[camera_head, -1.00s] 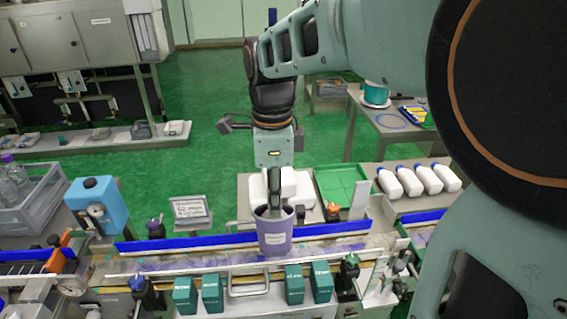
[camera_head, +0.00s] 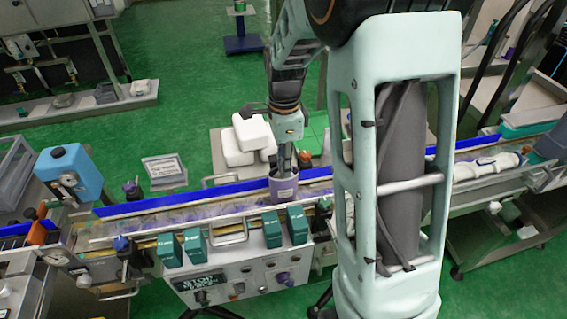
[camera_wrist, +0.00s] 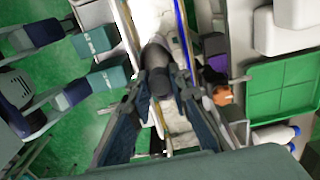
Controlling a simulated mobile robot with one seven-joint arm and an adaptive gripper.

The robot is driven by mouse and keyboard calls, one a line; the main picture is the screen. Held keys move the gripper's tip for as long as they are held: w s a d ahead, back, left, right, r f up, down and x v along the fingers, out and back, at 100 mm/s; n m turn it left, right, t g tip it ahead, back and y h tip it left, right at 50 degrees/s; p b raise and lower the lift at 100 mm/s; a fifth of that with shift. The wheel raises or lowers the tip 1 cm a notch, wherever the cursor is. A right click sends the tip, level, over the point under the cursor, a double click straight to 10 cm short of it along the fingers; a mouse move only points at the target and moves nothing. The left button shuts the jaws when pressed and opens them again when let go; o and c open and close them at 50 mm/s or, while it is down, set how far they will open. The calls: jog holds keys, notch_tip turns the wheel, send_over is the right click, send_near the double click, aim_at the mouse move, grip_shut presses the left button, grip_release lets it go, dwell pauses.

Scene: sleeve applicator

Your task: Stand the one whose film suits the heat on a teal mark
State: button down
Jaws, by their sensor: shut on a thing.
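A dark panel (camera_head: 200,282) on the conveyor front shows green lettering, too small to read surely. A small sign (camera_head: 164,168) stands behind the belt, its text unreadable. I cannot make out a teal mark.
Several teal boxes (camera_head: 195,246) line the conveyor's front edge. White blocks (camera_head: 250,134) and a green tray (camera_wrist: 284,95) lie behind the rail, with an orange-topped part (camera_wrist: 222,95) near. White bottles (camera_head: 488,168) lie at the right. A blue tank (camera_head: 68,176) stands left.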

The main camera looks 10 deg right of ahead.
jog(key=shift+f, duration=0.3)
jog(key=shift+f, duration=0.15)
jog(key=c, duration=1.8)
grip_release()
notch_tip(320, 180, up, 12)
